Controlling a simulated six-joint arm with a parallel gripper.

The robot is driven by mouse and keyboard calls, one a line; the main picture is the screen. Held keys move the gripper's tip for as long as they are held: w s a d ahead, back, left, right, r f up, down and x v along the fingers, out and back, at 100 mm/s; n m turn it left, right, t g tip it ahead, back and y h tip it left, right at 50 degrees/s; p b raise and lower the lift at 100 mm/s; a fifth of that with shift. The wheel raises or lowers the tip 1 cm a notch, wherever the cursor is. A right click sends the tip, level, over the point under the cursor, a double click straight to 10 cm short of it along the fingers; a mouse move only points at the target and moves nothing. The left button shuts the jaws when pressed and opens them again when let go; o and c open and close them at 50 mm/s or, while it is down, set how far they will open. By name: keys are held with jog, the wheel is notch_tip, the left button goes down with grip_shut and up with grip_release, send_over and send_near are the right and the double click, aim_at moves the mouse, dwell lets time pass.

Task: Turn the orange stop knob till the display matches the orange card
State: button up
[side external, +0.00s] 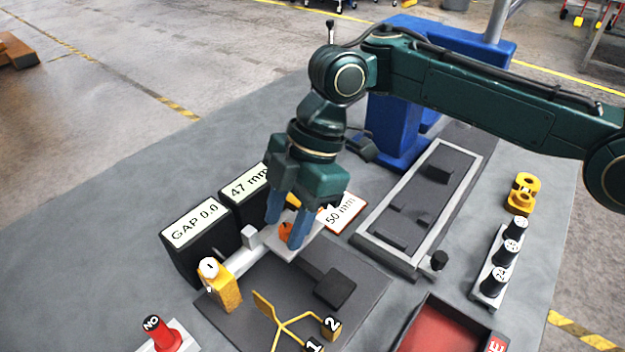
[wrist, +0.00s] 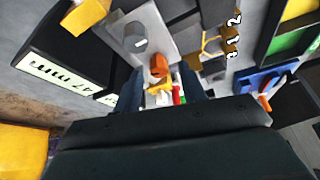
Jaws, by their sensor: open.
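The orange stop knob (side external: 285,231) sits on a light grey block. My gripper (side external: 284,226) points down over it, its blue fingers open on either side of the knob. In the wrist view the knob (wrist: 158,64) shows between the open fingertips (wrist: 161,82); I cannot tell whether either touches it. The display (side external: 248,184) reads 47 mm, its right end partly hidden behind my gripper; it also shows in the wrist view (wrist: 62,75). The orange-edged card (side external: 341,211) reads 50 mm and lies right of my gripper, its left part hidden.
A second display (side external: 195,224) reads GAP 0.0. A yellow block with a white numbered top (side external: 222,285) and a yellow forked piece (side external: 283,322) stand in front. A grey-framed tray (side external: 412,215), numbered black weights (side external: 501,265) and a red bin (side external: 447,338) are to the right.

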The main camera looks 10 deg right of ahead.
jog(key=shift+d+m+t, duration=0.1)
jog(key=shift+m+t, duration=0.2)
jog(key=shift+m, duration=0.7)
jog(key=m+t, duration=0.1)
jog(key=m, duration=0.2)
jog(key=shift+s+t, duration=0.1)
jog(key=shift+t, duration=0.2)
jog(key=shift+d+r+m+y, duration=0.1)
jog(key=shift+m+y, duration=0.2)
jog(key=shift+m, duration=0.3)
jog(key=v, duration=1.4)
jog(key=d+r+m+t, duration=0.1)
jog(key=d+r+m, duration=0.2)
jog(key=d, duration=0.6)
jog(key=s+d+r+m+t, duration=0.1)
jog(key=d+r+m, duration=0.2)
jog(key=d, duration=0.6)
jog(key=shift+s+m+t, duration=0.2)
jog(key=shift+m+t, duration=0.1)
jog(key=shift+t, duration=0.1)
jog(key=shift+r, duration=0.1)
